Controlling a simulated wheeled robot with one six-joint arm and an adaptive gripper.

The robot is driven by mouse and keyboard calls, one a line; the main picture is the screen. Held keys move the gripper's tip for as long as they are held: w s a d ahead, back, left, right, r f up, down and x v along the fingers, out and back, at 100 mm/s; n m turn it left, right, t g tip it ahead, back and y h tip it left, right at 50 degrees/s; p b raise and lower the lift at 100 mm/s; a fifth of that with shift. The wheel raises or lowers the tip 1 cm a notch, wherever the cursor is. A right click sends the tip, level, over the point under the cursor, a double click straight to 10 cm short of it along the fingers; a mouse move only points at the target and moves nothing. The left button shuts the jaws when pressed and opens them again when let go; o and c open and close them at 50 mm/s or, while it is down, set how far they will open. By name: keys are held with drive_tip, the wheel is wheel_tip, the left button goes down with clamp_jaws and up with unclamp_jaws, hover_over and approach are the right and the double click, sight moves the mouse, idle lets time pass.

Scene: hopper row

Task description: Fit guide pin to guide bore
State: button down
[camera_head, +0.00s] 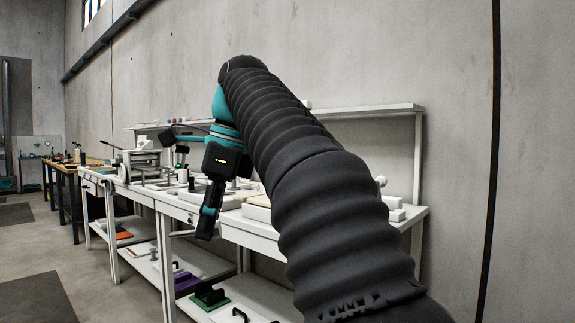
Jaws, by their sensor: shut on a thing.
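My gripper (207,222) hangs down from the wrist in front of the long white workbench (232,236), near its front edge. It is small and dark in this view, with teal parts. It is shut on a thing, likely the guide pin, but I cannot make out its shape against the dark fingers. I cannot pick out the guide bore among the small fixtures on the bench top. My arm hides part of the bench's right half.
A grey machine (141,163) stands on the bench's left part. Lower shelves hold a green tray (211,299) and an orange item (123,235). A wooden-topped table (62,166) stands further left. A concrete wall (370,65) is behind. The floor at left is open.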

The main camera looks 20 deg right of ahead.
drive_tip(key=w+d+f+h, duration=0.2)
drive_tip(key=shift+w+f+m+g, duration=0.3)
drive_tip(key=shift+w+f, duration=0.05)
drive_tip(key=w+d+f+g+h, duration=0.1)
drive_tip(key=w+d+f+h, duration=0.15)
drive_tip(key=d, duration=0.45)
drive_tip(key=w+d+f+g+h, duration=0.1)
drive_tip(key=w+d+f, duration=0.15)
drive_tip(key=d, duration=0.45)
drive_tip(key=w+d+f+h, duration=0.2)
drive_tip(key=w+d, duration=0.2)
drive_tip(key=d, duration=0.3)
drive_tip(key=d+r+h, duration=0.1)
drive_tip(key=d, duration=0.2)
drive_tip(key=w+d+r+n+h, duration=0.1)
drive_tip(key=d, duration=0.2)
drive_tip(key=d+r+h, duration=0.1)
drive_tip(key=d, duration=0.3)
drive_tip(key=shift+w+d+r+n, duration=0.1)
drive_tip(key=shift+w+r+n, duration=0.15)
drive_tip(key=shift+r+n, duration=0.15)
drive_tip(key=d+r+n+t+h, duration=0.1)
drive_tip(key=d+r+n+h, duration=0.2)
drive_tip(key=r, duration=0.5)
drive_tip(key=d+h, duration=0.1)
drive_tip(key=d, duration=0.1)
drive_tip(key=shift+w+d+r+t+h, duration=0.15)
drive_tip(key=shift+d+r+t+h, duration=0.1)
drive_tip(key=shift+d+t+h, duration=0.15)
